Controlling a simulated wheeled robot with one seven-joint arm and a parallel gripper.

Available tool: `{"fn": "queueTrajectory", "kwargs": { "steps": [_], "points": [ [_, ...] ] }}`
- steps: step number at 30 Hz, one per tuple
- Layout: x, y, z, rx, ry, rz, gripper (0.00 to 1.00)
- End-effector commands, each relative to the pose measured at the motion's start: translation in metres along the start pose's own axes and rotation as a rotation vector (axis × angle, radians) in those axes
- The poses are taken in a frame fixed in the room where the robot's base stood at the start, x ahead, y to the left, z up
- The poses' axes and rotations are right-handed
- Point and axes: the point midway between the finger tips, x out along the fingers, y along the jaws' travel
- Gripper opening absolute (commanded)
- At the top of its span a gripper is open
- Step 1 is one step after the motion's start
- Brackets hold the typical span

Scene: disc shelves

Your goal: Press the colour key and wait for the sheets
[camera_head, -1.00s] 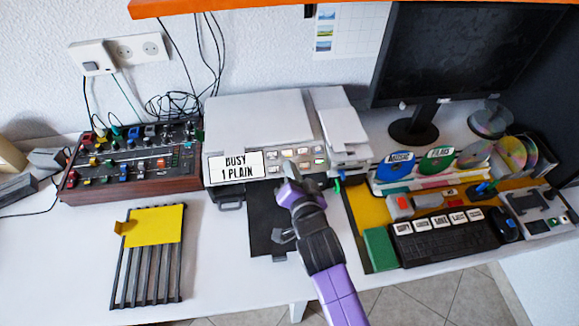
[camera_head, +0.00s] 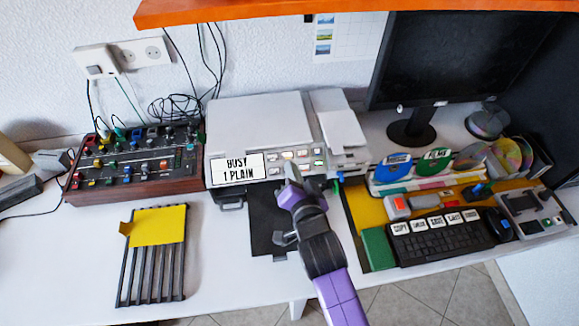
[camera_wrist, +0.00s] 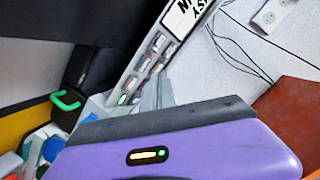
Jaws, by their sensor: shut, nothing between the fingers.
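The printer (camera_head: 262,115) stands against the wall with its lid shut. Its display (camera_head: 236,170) reads "BUSY 1 PLAIN". Beside the display is a key panel (camera_head: 297,160) with two rows of small keys; I cannot read their labels. One key (camera_wrist: 122,99) glows green in the wrist view. My gripper (camera_head: 291,170) is shut and empty, its tips in front of the panel's lower edge; they hide part of it, and I cannot tell whether they touch a key. A dark tray (camera_head: 262,216) lies below the printer front, partly behind my arm. I see no sheet on its visible part.
A slatted rack (camera_head: 150,275) with a yellow piece (camera_head: 157,226) lies at the left front, near a mixing console (camera_head: 137,168). A keyboard (camera_head: 440,238), green block (camera_head: 379,249) and disc holders (camera_head: 450,175) stand on the right. An orange shelf (camera_head: 350,8) hangs above.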

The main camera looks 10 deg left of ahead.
Motion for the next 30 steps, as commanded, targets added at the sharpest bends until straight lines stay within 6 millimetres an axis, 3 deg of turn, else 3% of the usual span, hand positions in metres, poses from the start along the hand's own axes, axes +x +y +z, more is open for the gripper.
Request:
{"fn": "queueTrajectory", "kwargs": {
  "steps": [12,30],
  "points": [
    [-0.027,-0.022,-0.021,0.0,0.0,0.0,0.0],
    [-0.028,-0.021,-0.021,-0.001,0.0,0.0,0.0]
  ]
}}
